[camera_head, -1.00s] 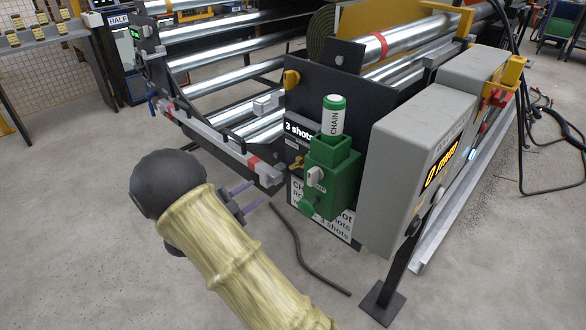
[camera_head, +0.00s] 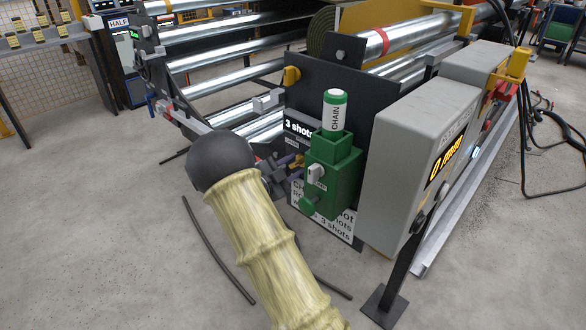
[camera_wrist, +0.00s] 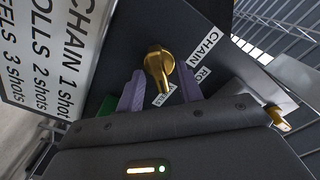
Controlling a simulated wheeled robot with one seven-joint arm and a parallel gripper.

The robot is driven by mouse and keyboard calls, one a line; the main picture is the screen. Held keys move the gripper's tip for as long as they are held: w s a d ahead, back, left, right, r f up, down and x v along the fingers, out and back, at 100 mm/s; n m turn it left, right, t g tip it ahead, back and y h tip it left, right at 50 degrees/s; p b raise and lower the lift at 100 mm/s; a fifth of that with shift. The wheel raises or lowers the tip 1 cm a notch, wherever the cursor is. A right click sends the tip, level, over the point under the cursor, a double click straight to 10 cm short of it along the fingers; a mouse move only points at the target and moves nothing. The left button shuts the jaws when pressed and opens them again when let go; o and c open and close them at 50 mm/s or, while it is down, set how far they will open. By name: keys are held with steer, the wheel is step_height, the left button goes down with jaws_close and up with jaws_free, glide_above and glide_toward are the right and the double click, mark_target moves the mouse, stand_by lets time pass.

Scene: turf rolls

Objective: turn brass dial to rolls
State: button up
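The brass dial (camera_wrist: 158,66) sits on a dark panel in the wrist view, its lever running down the picture toward a small, partly hidden label (camera_wrist: 163,98). A CHAIN label (camera_wrist: 207,46) is at its upper right, with a label starting "RO" (camera_wrist: 200,75) just below. My gripper (camera_wrist: 160,90) is open, with one purple finger on each side of the lever. I cannot tell whether either finger touches it. In the head view my gripper (camera_head: 289,166) is at the panel, just left of the green box (camera_head: 335,175), and mostly hides the dial.
The green box holds a white-and-green CHAIN cylinder (camera_head: 335,110). A grey meter box (camera_head: 415,150) reading "0 mm" stands to the right on a post. A shot-count sign (camera_wrist: 55,50) is beside the dial. Steel rollers (camera_head: 225,65) lie behind. A dark hose (camera_head: 215,250) lies on the floor.

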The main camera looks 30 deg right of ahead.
steer(key=shift+w+d, duration=0.1)
steer(key=shift+d, duration=0.2)
jaws_close()
